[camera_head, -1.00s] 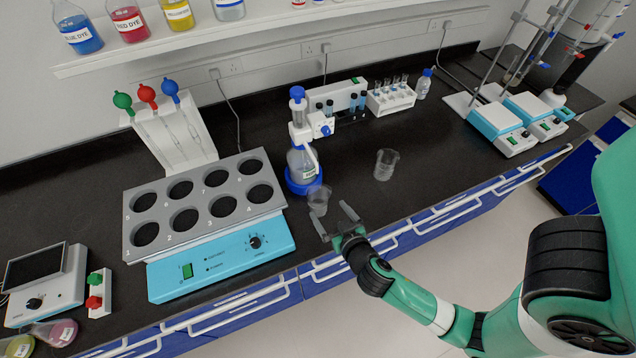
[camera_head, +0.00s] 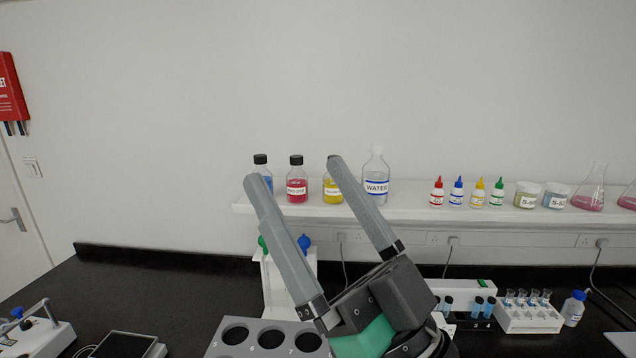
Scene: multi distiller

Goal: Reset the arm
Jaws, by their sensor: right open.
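My right gripper (camera_head: 290,172) is raised close to the camera, in the lower middle of the head view. Its two grey fingers point up and to the left, spread apart with nothing between them. It hides part of the shelf bottles, the pipette stand and the bench behind it. My left gripper is not in view.
A white wall shelf (camera_head: 410,213) carries a red dye bottle (camera_head: 297,190), a water bottle (camera_head: 376,188), small dropper bottles and flasks. Below, the black bench holds a grey multi-well block (camera_head: 262,327), a pipette stand (camera_head: 273,290) and a test tube rack (camera_head: 527,317).

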